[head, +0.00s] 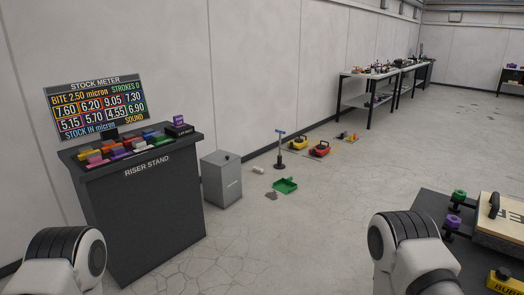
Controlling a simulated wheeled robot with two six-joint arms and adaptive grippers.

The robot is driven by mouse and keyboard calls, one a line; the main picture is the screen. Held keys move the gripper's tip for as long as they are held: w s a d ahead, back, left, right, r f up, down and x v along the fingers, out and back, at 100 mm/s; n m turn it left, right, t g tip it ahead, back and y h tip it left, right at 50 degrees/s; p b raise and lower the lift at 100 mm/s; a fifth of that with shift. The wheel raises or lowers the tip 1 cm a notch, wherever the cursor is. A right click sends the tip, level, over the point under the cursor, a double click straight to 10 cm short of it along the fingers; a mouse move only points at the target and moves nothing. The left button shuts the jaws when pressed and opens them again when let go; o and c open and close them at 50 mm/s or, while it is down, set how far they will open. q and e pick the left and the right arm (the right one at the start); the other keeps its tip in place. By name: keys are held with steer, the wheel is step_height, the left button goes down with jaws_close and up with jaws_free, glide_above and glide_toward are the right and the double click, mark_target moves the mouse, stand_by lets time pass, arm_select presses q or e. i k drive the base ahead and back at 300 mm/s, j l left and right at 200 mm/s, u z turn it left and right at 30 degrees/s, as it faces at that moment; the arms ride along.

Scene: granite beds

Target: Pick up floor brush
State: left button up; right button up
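No brush can be made out for certain. A thin upright post with a blue crosspiece (280,146) stands on the floor by the wall; I cannot tell whether it is the floor brush. A green tray-like piece, perhaps a dustpan (285,186), lies on the floor in front of it. A small grey item (271,196) lies beside the green piece, too small to identify. Only links of my two arms show at the bottom edge; both grippers are out of view.
A dark riser stand (145,215) with coloured blocks and a stock meter sign (97,104) is at left. A grey bin (221,180) stands beside it. Red and yellow machines (320,149) sit farther back. A dark bench (455,260) is at right.

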mark_target(257, 169)
steer(key=i+z, duration=0.2)
steer(key=i, duration=3.3)
steer(key=i+l+u, duration=0.1)
steer(key=i, duration=0.6)
steer(key=i+l, duration=0.15)
steer(key=i, duration=0.55)
steer(key=k+j, duration=0.15)
steer(key=k, duration=0.3)
steer(key=l+u, duration=0.05)
